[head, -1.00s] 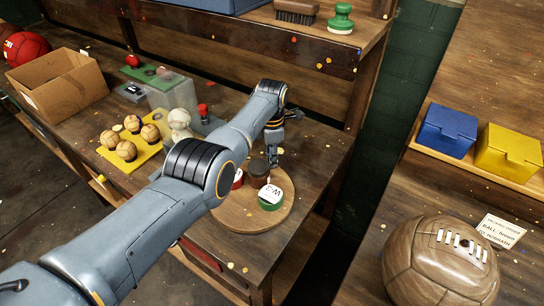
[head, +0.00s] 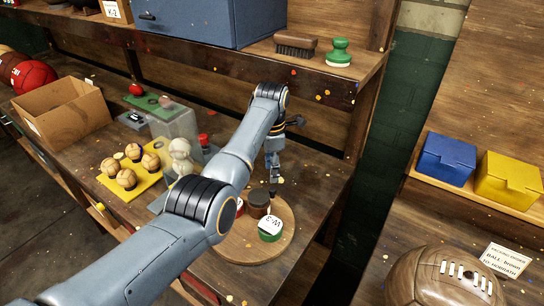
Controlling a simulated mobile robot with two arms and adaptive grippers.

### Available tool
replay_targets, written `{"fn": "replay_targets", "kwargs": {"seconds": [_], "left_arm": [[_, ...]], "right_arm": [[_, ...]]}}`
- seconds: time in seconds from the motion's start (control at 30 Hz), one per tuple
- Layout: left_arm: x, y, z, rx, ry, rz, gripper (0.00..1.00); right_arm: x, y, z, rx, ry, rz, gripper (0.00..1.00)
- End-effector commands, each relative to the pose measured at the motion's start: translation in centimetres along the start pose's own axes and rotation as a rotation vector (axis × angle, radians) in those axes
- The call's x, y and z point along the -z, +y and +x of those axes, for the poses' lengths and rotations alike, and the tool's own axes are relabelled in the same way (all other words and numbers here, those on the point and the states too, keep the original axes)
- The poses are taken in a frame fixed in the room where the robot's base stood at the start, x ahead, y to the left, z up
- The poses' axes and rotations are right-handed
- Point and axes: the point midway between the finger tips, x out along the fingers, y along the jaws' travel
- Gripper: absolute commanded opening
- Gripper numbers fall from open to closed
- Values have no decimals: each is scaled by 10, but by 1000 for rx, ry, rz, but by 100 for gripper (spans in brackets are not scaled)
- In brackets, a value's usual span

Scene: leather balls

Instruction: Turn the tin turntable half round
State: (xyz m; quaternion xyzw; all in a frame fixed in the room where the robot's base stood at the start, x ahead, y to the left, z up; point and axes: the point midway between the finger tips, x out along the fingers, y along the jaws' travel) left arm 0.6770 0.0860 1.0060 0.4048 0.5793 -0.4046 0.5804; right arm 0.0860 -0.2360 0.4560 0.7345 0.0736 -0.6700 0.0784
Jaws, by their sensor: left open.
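My left gripper (head: 273,192) points down over the disc, beside the brown tin and behind the green one. It is open; I cannot tell whether its fingertips touch a tin. My right gripper is not in view.
A shelf with a brush (head: 296,44) and green stamp (head: 339,53) runs behind. A leather ball (head: 440,280) sits right.

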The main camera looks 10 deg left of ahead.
Motion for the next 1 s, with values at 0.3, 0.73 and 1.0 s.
{"fn": "replay_targets", "kwargs": {"seconds": [0.3, 0.73, 1.0], "left_arm": [[0, 0, -42, 0, 1, 0, 45], [0, 0, -45, 0, 0, 0, 45], [0, 0, -44, 0, 1, 0, 45]], "right_arm": [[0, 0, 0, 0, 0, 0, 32], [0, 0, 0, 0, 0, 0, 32], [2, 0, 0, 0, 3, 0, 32]]}}
